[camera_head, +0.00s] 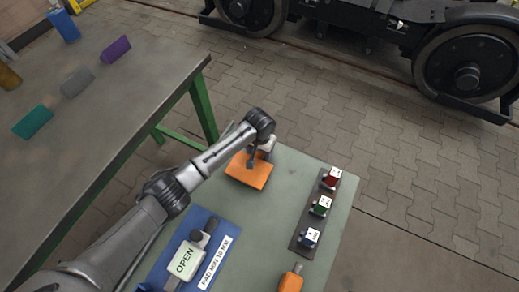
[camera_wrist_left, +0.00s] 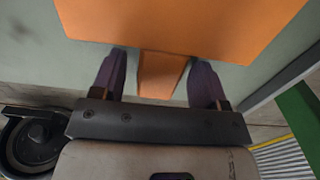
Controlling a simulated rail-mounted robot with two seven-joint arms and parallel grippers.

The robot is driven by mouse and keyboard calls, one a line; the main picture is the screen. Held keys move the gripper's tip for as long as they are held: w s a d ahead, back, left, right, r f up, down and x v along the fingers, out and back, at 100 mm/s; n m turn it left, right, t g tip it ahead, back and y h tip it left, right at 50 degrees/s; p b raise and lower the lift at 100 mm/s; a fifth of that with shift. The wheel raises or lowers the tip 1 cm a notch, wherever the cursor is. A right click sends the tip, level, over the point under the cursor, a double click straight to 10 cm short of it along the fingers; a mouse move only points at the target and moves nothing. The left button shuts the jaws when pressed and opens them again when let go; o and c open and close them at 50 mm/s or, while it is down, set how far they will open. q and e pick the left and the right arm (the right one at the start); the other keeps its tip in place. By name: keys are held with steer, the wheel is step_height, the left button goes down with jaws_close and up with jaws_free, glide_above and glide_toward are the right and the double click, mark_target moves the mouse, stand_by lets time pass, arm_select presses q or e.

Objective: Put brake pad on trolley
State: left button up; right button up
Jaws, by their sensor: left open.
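An orange brake pad (camera_head: 249,171) lies on the green-grey top of the trolley (camera_head: 290,175), near its far left edge. My left gripper (camera_head: 259,158) is over the pad's far side. In the left wrist view the pad (camera_wrist_left: 180,22) shows as a wide orange plate with a narrow tab. The purple fingers of my left gripper (camera_wrist_left: 157,72) are open, one on each side of the tab. I cannot tell whether they touch it. My right gripper is not in view.
A blue mat (camera_head: 222,234) with a gauge marked OPEN (camera_head: 185,260) lies on the trolley. A dark strip with red, green and blue parts (camera_head: 318,207) is at the right. An orange object (camera_head: 291,281) is in front. The workbench (camera_head: 95,120) holds several coloured blocks.

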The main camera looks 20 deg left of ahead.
arm_select(q)
steer(key=shift+r, duration=0.15)
step_height(320, 180, up, 12)
steer(key=p, duration=0.5)
steer(key=shift+p, duration=0.4)
stand_by(0.8)
